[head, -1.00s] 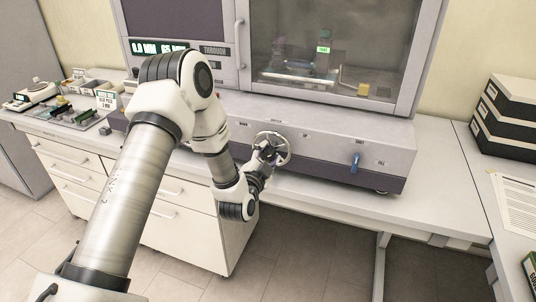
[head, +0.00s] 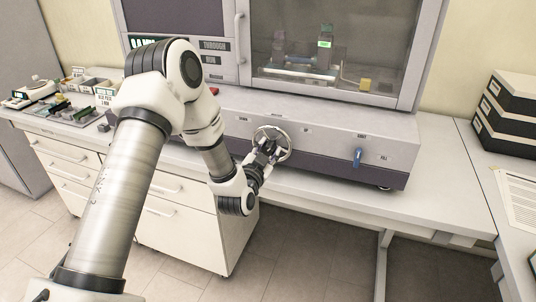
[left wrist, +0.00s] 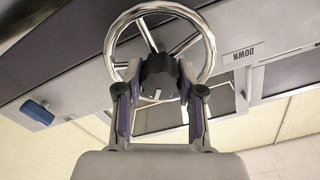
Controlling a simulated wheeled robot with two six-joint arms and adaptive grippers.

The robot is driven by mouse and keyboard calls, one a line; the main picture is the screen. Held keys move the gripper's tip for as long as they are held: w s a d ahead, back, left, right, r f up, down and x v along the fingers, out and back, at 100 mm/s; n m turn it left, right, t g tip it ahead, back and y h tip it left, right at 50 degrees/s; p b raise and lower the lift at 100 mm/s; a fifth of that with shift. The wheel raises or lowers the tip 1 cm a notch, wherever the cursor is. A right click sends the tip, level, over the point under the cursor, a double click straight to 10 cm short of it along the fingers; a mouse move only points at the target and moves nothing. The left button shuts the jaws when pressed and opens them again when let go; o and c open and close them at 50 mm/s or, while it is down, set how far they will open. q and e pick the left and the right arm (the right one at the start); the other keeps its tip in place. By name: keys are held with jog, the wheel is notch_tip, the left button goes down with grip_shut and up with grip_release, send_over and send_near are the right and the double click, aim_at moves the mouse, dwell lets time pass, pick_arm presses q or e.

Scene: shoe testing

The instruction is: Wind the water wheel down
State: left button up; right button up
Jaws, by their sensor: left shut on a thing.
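The water wheel (head: 288,138) is a chrome handwheel with spokes on the front of the grey machine base. In the left wrist view, its shiny rim (left wrist: 210,42) stands above my fingers, with a dark part (left wrist: 160,72) near its middle. My left gripper (head: 263,155) reaches the wheel from the lower left. A "DOWN" label (left wrist: 239,54) shows beside the wheel there. My right gripper is not in view.
A blue lever (head: 357,157) sits on the panel right of the wheel. The glass-fronted chamber (head: 330,85) stands above. Drawers (head: 160,215) lie below left, and black boxes (head: 505,115) stand at right. Small equipment (head: 65,108) covers the left bench.

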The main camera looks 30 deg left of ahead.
pick_arm(q)
jog(key=n+b, duration=0.2)
jog(key=n, duration=0.1)
jog(key=shift+n, duration=0.4)
jog(key=shift+a+r+n+b, duration=0.1)
jog(key=shift+r+n+b, duration=0.05)
jog(key=shift+n+b, duration=1.45)
jog(key=shift+n, duration=0.3)
jog(key=o, duration=1.1)
jog(key=shift+r, duration=0.1)
jog(key=shift+o, duration=0.2)
